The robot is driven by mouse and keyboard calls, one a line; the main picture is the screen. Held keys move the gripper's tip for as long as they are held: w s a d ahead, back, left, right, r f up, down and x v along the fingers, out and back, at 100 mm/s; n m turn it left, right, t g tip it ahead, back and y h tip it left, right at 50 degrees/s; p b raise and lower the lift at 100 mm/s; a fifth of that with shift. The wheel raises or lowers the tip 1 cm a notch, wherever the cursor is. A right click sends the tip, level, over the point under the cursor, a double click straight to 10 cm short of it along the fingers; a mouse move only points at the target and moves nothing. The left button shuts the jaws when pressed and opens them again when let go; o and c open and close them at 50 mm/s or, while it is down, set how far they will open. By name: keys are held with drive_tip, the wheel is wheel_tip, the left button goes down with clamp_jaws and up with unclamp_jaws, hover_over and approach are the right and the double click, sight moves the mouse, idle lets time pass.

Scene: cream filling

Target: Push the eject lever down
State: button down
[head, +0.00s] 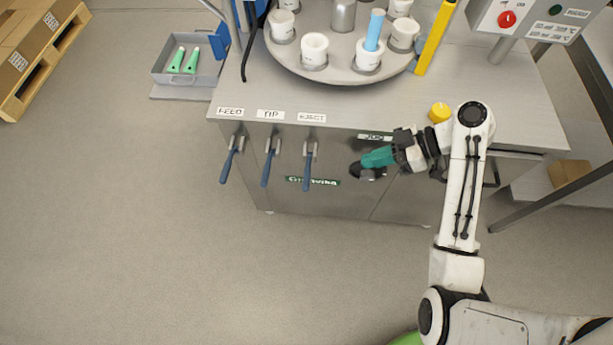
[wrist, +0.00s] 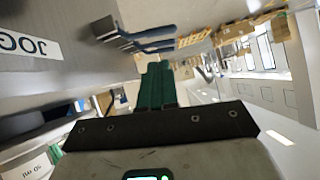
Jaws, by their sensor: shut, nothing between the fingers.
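The eject lever (head: 308,172) is the rightmost of three blue-handled levers on the cabinet front, below the EJECT label (head: 312,118). Its handle hangs down with a slight tilt to the left. My gripper (head: 364,162) is to the right of this lever, apart from it, in front of the cabinet. Its teal fingers point left. In the wrist view my gripper (wrist: 156,70) shows its teal fingers together and empty. The blue lever handles (wrist: 152,34) lie beyond the fingertips there, partly overlapping each other.
The feed lever (head: 230,165) and tip lever (head: 268,166) hang further left. A turntable (head: 330,78) with white cups stands on the cabinet top. A grey bin (head: 160,70) with green tubes sits at the left. The floor before the levers is clear.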

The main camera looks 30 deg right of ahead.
sight(308, 171)
drive_tip(key=p+x, duration=0.2)
drive_tip(key=x, duration=1.2)
drive_tip(key=shift+s+f, duration=0.15)
drive_tip(key=shift+f, duration=0.05)
